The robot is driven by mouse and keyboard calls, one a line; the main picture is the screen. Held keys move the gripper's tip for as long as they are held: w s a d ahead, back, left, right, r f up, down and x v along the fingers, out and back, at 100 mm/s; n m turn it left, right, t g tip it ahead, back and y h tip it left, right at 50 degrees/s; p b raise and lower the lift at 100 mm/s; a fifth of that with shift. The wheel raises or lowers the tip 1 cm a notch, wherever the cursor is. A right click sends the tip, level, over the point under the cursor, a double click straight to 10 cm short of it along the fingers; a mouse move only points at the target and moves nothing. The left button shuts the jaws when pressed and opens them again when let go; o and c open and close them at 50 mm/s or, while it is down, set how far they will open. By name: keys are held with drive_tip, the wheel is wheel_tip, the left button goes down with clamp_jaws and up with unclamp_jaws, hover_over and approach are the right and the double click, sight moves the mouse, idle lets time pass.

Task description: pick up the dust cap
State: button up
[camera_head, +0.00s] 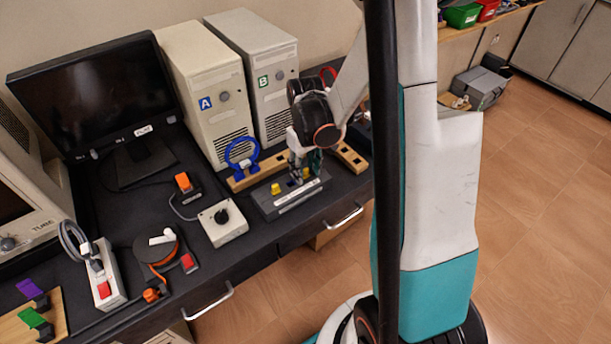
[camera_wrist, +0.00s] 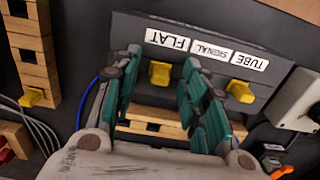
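Two yellow caps stand on a dark grey panel block (camera_head: 268,208) with labels FLAT, SIGNAL and TUBE. One yellow cap (camera_wrist: 160,73) is by the FLAT label; the other (camera_wrist: 240,90) is by TUBE and also shows in the head view (camera_head: 275,188). No cap is marked as the dust cap. My gripper (camera_wrist: 163,92) is open, pointing down at the block, with its teal-padded fingers on either side of the FLAT cap. Gaps show between the cap and both fingers. In the head view my gripper (camera_head: 302,173) partly hides that cap.
A wooden strip (camera_wrist: 35,60) with another yellow piece (camera_wrist: 32,97) lies beside the block. A white box with a black knob (camera_head: 222,222) and a blue ring (camera_head: 241,153) stand close by. Two computer towers (camera_head: 205,85) rise behind. The desk front edge has drawer handles.

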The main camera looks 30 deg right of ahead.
drive_tip(key=c, duration=0.8)
drive_tip(key=shift+o, duration=0.2)
drive_tip(key=shift+r, duration=0.15)
